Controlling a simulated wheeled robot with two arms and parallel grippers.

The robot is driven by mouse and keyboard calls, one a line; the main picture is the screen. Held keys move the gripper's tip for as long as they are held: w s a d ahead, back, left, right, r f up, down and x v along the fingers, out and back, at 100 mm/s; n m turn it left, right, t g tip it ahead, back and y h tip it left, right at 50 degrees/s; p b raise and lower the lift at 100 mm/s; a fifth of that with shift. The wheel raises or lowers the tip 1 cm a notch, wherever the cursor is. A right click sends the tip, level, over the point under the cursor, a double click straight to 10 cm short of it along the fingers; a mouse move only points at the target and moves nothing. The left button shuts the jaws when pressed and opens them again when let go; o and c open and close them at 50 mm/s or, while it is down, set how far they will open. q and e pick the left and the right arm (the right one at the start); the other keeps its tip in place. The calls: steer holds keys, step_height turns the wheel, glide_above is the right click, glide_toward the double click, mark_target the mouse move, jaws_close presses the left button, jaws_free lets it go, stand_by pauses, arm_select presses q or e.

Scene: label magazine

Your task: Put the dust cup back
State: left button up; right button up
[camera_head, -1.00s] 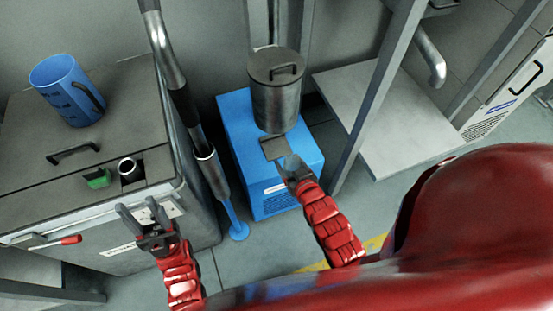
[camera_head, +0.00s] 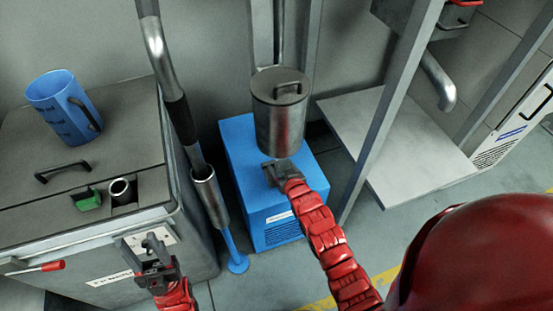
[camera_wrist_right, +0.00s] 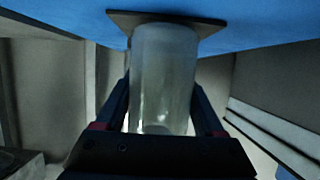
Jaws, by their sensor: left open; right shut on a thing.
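The dust cup (camera_wrist_right: 163,75) is a clear, slightly cloudy cylinder in the right wrist view. My right gripper (camera_wrist_right: 163,110) is shut on it, with one finger on each side. The cup's far end is at a dark square plate (camera_wrist_right: 205,18) against a blue surface; I cannot tell whether they touch. In the head view my right gripper (camera_head: 275,172) is at the blue box (camera_head: 240,140), just below the grey lidded canister (camera_head: 281,112); the cup cannot be made out there. My left gripper (camera_head: 143,246) is open and empty in front of the grey cabinet.
A blue jug (camera_head: 62,108) stands on the grey cabinet (camera_head: 30,165), near a green switch (camera_head: 88,199). A metal hose tube (camera_head: 207,195) stands between cabinet and blue box. A grey post (camera_head: 390,110) and low shelf (camera_head: 415,150) are at the right.

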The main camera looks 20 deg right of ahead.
steer(key=w, duration=0.4)
steer(key=shift+w+a+b, duration=0.1)
steer(key=shift+w+b, duration=0.2)
steer(key=shift+s+f, duration=0.1)
steer(key=shift+f, duration=0.25)
steer(key=shift+r, duration=0.1)
steer(key=o, duration=1.4)
steer(key=shift+s, duration=0.2)
steer(key=p+v, duration=0.1)
steer(key=v, duration=1)
steer(key=shift+s+r, duration=0.25)
steer(key=shift+s, duration=0.1)
